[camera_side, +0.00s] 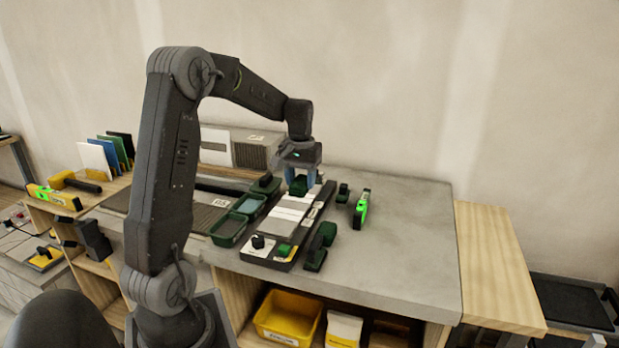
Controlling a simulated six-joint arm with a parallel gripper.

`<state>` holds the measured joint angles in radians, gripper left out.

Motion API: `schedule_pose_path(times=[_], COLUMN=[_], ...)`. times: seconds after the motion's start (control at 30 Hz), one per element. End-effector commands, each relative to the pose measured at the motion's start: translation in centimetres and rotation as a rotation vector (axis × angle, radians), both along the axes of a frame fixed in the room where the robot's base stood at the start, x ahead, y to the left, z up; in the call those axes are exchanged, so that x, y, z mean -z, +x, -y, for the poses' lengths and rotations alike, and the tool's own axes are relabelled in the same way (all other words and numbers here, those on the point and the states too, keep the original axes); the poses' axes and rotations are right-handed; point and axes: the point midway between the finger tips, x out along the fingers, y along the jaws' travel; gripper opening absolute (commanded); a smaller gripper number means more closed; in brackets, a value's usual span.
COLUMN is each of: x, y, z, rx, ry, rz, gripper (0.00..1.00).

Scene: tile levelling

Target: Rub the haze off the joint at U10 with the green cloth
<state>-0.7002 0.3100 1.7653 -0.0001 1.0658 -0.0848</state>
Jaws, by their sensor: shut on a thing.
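My gripper (300,180) points down over the far part of a long board of grey and white tiles (286,217). Its blue-grey fingers are shut on a small dark green thing (298,187), which sits at or just above the board. It may be the green cloth, but it is too small to be sure. A brighter green piece (285,249) lies at the board's near end, beside a black knob (258,242). The joint at U10, its label and any haze are too small to make out.
Open green trays (229,230) stand left of the board. A dark green tool (320,245) and a bright green level (361,208) lie to its right. A grey ribbed box (255,149) stands behind. The worktop's right side (405,235) is clear.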

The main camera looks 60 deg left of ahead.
Motion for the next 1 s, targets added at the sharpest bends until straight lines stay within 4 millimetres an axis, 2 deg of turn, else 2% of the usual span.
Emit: schedule_pose_path(times=[0.3, 0.5, 0.7, 1.0], x=[4.3, 6.2, 7.0, 7.0], y=[0.0, 0.0, 0.1, 0.1], z=[0.1, 0.0, 0.0, 0.0], rx=[0.0, 0.0, 0.0, 0.0], ry=[-0.003, -0.002, 0.0, 0.0], rz=[-0.003, -0.002, 0.0, 0.0], gripper=[0.24, 0.24, 0.24, 0.24])
